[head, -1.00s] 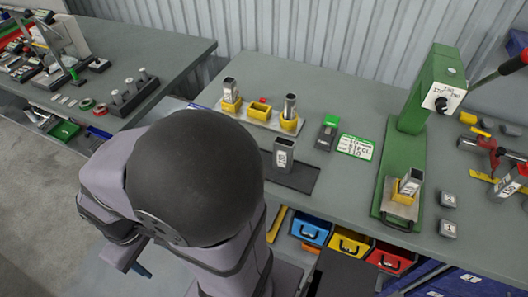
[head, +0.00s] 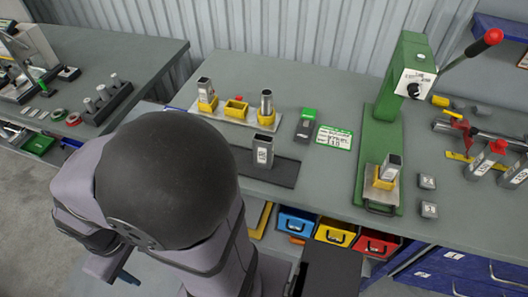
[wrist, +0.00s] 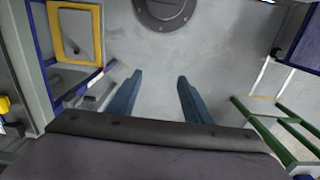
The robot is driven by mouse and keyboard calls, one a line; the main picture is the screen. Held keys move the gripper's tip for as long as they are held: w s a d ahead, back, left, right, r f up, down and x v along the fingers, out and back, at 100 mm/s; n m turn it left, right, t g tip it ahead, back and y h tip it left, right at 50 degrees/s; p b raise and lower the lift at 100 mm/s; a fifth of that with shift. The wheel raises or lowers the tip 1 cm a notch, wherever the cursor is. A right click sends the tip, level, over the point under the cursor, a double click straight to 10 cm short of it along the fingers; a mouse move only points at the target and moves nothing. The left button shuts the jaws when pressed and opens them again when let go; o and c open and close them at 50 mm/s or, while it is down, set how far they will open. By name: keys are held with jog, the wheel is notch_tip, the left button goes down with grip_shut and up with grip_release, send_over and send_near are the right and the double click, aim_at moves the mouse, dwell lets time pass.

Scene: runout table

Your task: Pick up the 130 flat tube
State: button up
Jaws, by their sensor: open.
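Several rectangular metal tubes stand in the head view, and I cannot read for sure which is marked 130. One labelled tube (head: 264,153) stands upright on a dark mat (head: 281,176) at the middle of the table. Another tube (head: 391,165) stands in a yellow holder on the green press. My gripper (wrist: 158,85) shows in the wrist view as two blue fingers, open and empty, above a grey floor, away from the tubes.
The green press (head: 394,125) has a red-knobbed lever reaching right. A plate (head: 235,119) with yellow holders stands behind the mat. Blue, yellow and red bins (head: 335,233) sit under the table edge.

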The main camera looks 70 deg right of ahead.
jog(key=w+d+r+m, duration=0.1)
jog(key=w+d+m, duration=0.1)
jog(key=d+m, duration=0.8)
jog(key=w+d+r+m, duration=0.1)
jog(key=w+d+m, duration=0.1)
jog(key=d+m, duration=0.8)
jog(key=m, duration=1.6)
send_over(263, 153)
jog(key=w+d, duration=0.2)
jog(key=shift+s+a+f, duration=0.1)
jog(key=shift+s+a, duration=0.15)
jog(key=shift+s, duration=0.35)
jog(key=shift+s+f+p, duration=0.2)
jog(key=shift+f+p, duration=1.75)
jog(key=shift+f, duration=1.75)
grip_shut()
